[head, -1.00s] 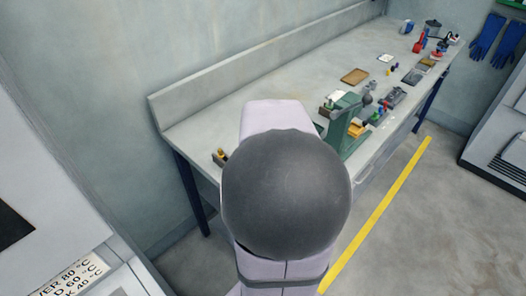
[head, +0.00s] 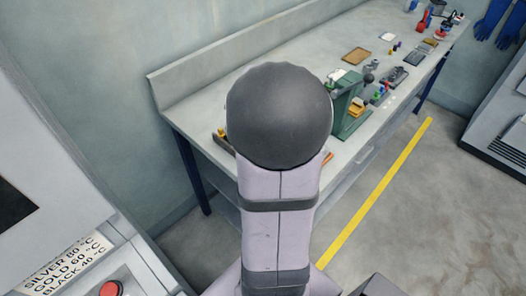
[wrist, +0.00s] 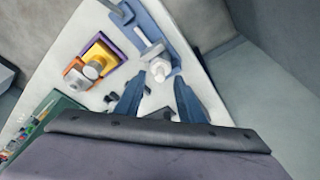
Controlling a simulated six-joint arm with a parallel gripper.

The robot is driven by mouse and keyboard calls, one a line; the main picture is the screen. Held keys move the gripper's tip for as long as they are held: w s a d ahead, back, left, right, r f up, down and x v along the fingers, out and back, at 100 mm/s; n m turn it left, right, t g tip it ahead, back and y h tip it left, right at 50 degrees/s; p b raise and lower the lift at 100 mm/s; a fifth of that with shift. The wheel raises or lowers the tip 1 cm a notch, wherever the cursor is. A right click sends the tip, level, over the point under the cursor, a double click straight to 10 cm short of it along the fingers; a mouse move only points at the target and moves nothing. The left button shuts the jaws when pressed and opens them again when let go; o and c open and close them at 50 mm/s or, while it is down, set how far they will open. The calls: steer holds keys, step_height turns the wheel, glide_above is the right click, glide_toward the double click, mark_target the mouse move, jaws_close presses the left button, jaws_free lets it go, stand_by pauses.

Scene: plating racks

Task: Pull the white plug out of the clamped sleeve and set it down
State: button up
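In the wrist view a small white plug (wrist: 160,69) stands out from a pale clamp block (wrist: 152,52) on a blue base (wrist: 152,22). How deep it sits in the sleeve I cannot tell. My gripper (wrist: 156,82) shows as two blue-grey fingers, spread apart and empty. The plug lies just beyond the fingertips, roughly in line with the gap; the fingers do not appear to touch it. In the head view my own arm hides the gripper, plug and clamp.
A yellow block with grey cylinders (wrist: 96,62) in a purple and orange surround lies left of the clamp. Small dark pieces lie near the fingers. A green stand (head: 345,112) rises from the bench (head: 215,85). A tan tray (head: 357,55) and several tools lie farther along.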

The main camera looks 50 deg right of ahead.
steer(key=shift+w+d+f, duration=0.1)
steer(key=shift+f, duration=0.5)
steer(key=shift+c, duration=0.3)
jaws_close()
steer(key=c, duration=0.6)
jaws_free()
jaws_close()
steer(key=shift+r+n+p, duration=0.2)
steer(key=shift+n+p, duration=0.15)
steer(key=shift+n, duration=0.15)
steer(key=shift+d+r+n+t+y+b, duration=0.1)
steer(key=shift+n+t+y+b, duration=0.2)
steer(key=shift+n, duration=0.7)
steer(key=shift+r, duration=0.1)
